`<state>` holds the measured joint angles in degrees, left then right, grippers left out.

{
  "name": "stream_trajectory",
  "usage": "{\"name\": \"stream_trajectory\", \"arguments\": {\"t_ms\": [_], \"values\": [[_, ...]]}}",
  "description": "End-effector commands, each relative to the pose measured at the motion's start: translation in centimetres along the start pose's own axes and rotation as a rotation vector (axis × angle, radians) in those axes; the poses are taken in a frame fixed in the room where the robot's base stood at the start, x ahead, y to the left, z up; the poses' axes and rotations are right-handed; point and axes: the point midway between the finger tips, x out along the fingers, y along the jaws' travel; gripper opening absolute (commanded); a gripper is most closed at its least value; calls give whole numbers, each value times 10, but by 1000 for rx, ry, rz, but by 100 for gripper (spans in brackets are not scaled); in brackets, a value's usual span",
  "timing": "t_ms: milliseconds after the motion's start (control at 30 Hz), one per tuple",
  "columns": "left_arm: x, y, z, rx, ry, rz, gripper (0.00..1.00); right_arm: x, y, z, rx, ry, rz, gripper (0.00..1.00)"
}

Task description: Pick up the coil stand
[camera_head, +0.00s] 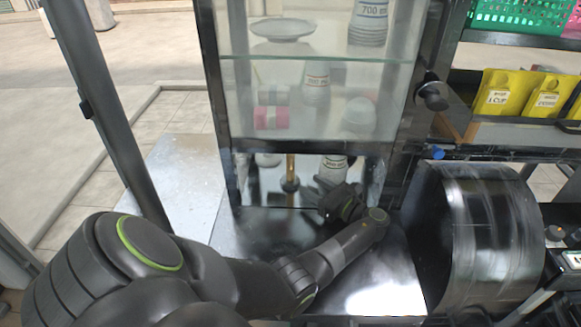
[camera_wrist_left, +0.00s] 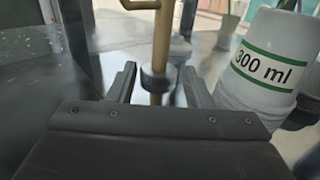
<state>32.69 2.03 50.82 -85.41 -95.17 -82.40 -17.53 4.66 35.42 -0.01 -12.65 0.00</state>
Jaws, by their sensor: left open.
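My left gripper (camera_head: 322,196) reaches in at the cabinet's lower opening, just right of the rod. In the left wrist view my left gripper (camera_wrist_left: 158,78) is open, one finger on each side of the rod. Contact cannot be told. The rod's lower end is hidden by the gripper body.
A white 300 ml cup (camera_wrist_left: 265,62) stands close to the right finger. The cabinet's dark right post (camera_head: 405,110) and a black drum (camera_head: 490,235) bound the right side.

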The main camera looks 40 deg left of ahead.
Motion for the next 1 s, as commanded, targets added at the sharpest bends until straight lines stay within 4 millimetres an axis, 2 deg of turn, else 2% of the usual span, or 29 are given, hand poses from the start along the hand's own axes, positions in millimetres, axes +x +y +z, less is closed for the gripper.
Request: {"name": "stream_trajectory", "arguments": {"t_ms": [100, 367, 700, 1000], "values": [[22, 0, -1, 1, -2, 1, 46, 3, 0, 0, 0, 1, 0, 36], [41, 0, -1, 1, -1, 0, 46, 6, -1, -4, -1, 6, -1, 36], [90, 0, -1, 0, -1, 0, 46, 16, -3, -4, 0, 8, -2, 36], [94, 0, 0, 1, 1, -1, 46, 16, -5, -4, 1, 9, -4, 36]]}}
